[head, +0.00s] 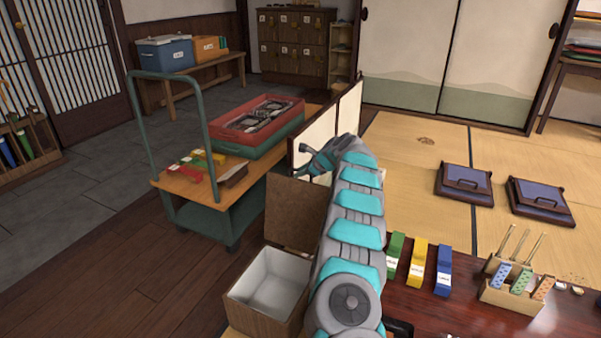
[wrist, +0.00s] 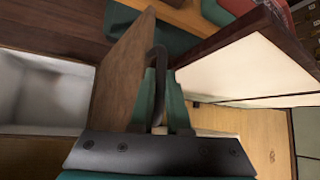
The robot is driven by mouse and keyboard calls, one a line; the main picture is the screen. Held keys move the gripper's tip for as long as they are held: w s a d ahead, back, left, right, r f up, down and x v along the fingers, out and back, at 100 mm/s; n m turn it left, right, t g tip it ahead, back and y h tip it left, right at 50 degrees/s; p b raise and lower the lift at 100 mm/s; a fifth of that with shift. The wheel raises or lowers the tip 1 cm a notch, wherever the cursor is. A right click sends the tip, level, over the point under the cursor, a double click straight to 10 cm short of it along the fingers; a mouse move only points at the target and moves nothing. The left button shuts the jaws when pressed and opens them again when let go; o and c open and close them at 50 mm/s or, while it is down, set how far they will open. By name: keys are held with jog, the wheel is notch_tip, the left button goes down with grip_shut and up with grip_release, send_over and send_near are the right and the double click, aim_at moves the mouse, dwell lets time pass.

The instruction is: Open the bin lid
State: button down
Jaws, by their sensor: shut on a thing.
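The wooden bin (head: 252,318) stands at the lower middle of the head view, with its pale, empty-looking inside exposed. Its brown lid (head: 292,212) stands up at the back of the bin, roughly upright. In the wrist view the lid (wrist: 122,75) shows edge-on beside the bin's pale inside (wrist: 40,90). My gripper (wrist: 158,95) is shut on the lid's dark arched handle (wrist: 158,60), on the side away from the opening. In the head view my gripper (head: 316,160) is at the lid's upper right, and my arm hides part of the bin's right side.
A low folding screen (head: 322,128) stands close behind my gripper. A cart (head: 205,222) with a red crate (head: 235,128) is behind the bin to the left. A lacquered table (head: 430,315) with colored boxes is at the right. Wooden floor lies clear at left.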

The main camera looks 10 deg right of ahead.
jog(key=c, duration=0.9)
grip_release()
jog(key=shift+d, duration=0.15)
jog(key=shift+f, duration=0.1)
jog(key=shift+s, duration=0.1)
jog(key=shift+s, duration=0.1)
jog(key=shift+w+r+v, duration=0.1)
jog(key=shift+v, duration=1.85)
jog(key=shift+w+r+v, duration=0.1)
jog(key=shift+w+v, duration=0.05)
jog(key=shift+v, duration=1.8)
jog(key=shift+s, duration=0.1)
